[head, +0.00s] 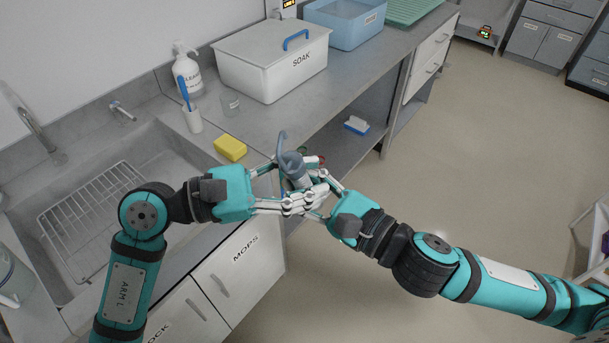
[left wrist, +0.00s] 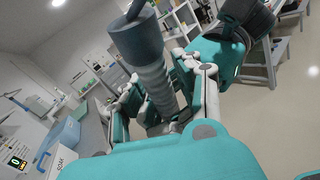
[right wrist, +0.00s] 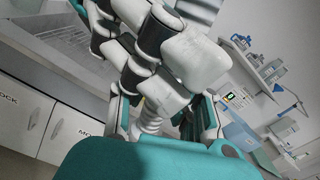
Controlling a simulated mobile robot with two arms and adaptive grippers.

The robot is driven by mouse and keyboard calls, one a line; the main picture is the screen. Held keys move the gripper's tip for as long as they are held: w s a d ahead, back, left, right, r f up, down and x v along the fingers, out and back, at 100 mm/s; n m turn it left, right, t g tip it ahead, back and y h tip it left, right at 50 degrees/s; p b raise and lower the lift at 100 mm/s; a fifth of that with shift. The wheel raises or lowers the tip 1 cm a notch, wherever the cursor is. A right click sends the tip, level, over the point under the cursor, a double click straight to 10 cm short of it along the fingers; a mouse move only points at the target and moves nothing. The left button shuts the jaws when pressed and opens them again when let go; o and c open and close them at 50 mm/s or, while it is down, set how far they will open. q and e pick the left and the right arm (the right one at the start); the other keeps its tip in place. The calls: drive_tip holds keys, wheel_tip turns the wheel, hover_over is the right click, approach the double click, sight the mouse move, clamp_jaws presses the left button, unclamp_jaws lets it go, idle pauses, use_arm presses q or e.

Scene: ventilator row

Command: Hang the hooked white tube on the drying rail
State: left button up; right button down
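The hooked tube has a grey-blue cuff (head: 292,164) with a thin blue-grey hook (head: 282,142) rising from it. In the left wrist view its cuff (left wrist: 138,42) and pale ribbed body (left wrist: 158,88) stand tilted between the fingers. My left gripper (head: 282,186) appears shut around the tube. My right gripper (head: 308,186) meets it from the other side, its fingers around the tube; overlapping fingers hide whether they grip. The ribbed body (right wrist: 151,120) also shows between the right fingers. I cannot make out the drying rail.
The sink (head: 58,190) with a wire rack (head: 95,215) is at left. A yellow sponge (head: 230,148) lies on the counter's front edge, near the grippers. A white SOAK bin (head: 265,68), a blue tub (head: 343,25) and a soap bottle (head: 187,70) stand behind.

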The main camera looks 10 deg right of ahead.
use_arm(q)
clamp_jaws()
use_arm(e)
drive_tip(key=c, duration=1.3)
unclamp_jaws()
